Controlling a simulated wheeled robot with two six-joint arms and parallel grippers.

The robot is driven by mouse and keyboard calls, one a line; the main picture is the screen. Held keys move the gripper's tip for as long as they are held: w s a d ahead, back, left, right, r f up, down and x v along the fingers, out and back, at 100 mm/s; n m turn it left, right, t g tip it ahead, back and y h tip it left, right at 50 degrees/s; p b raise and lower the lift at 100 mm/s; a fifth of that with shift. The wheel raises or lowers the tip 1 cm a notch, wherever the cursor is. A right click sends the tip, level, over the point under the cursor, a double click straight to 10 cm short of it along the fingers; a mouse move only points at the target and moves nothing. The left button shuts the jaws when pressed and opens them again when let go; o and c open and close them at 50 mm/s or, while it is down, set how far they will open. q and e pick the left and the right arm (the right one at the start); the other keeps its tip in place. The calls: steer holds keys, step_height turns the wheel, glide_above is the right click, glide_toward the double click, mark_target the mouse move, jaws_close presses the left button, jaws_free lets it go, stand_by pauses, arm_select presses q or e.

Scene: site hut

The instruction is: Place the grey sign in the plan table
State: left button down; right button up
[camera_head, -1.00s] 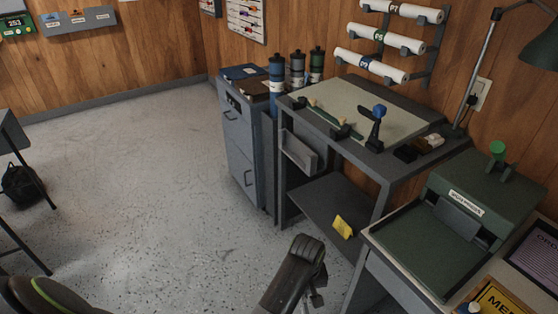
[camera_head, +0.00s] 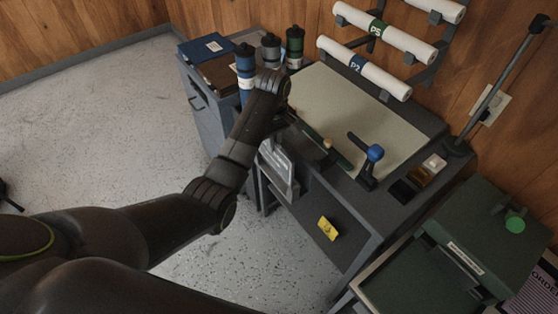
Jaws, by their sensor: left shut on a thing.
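The plan table (camera_head: 408,184) is a dark grey stand with a pale sheet on top and an open shelf below. A light grey panel, which looks like the grey sign (camera_head: 279,168), stands upright at the table's left side, at the side pocket. Whether it is inside the pocket or just in front of it I cannot tell. My left gripper (camera_head: 273,131) is just above the panel's top edge, shut on it; my own wrist and forearm hide most of the fingers. My right gripper is out of view.
A blue bottle (camera_head: 245,72) and two others stand on the cabinet behind my wrist. A blue-knobbed tool (camera_head: 373,154) is on the tabletop. A yellow item (camera_head: 327,228) lies on the lower shelf. A green machine (camera_head: 480,240) stands at right.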

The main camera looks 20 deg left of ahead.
arm_select(q)
step_height(320, 180, down, 8)
steer(key=w+p, duration=0.1)
steer(key=shift+w+a+f, duration=0.2)
steer(key=shift+w, duration=0.2)
steer(key=shift+f, duration=0.1)
steer(key=c, duration=1.5)
jaws_free()
steer(key=shift+c, duration=0.2)
step_height(320, 180, up, 12)
steer(key=shift+b, duration=0.35)
